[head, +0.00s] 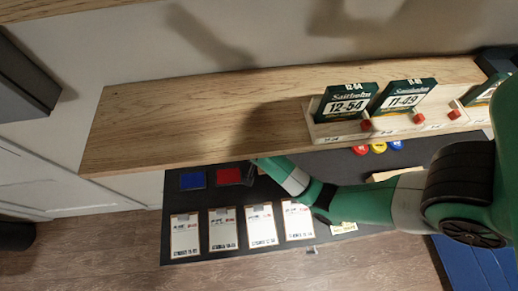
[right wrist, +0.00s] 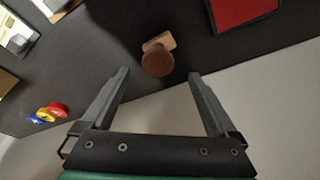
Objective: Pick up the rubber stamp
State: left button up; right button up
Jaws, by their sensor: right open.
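The rubber stamp (right wrist: 157,62) shows in the right wrist view, with a round brown knob and a pale wooden block, on the dark mat (right wrist: 130,20). My right gripper (right wrist: 158,75) is open and empty. Its two fingers point toward the stamp, which appears between and just beyond the fingertips; I cannot tell the gap in height. In the head view my right arm (head: 360,204) reaches in from the right, and its gripper end is hidden under the wooden shelf. I cannot make out the stamp there. My left gripper is not in view.
A red ink pad (head: 228,176) and a blue one (head: 193,180) lie by the shelf edge. Several white cards (head: 222,229) lie along the mat's front. Red, yellow and blue discs (head: 378,148) lie on the mat.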

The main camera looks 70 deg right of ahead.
jog(key=shift+f, duration=0.3)
jog(key=b+x, duration=0.2)
jog(key=shift+s+a+b, duration=0.1)
jog(key=shift+a+b, duration=0.05)
jog(key=shift+b, duration=0.15)
jog(key=b+x, duration=0.2)
jog(key=x, duration=0.3)
jog(key=shift+s, duration=0.1)
jog(key=shift+c, duration=0.3)
jog(key=c, duration=1.3)
jog(key=shift+c, duration=0.2)
jog(key=shift+r, duration=0.1)
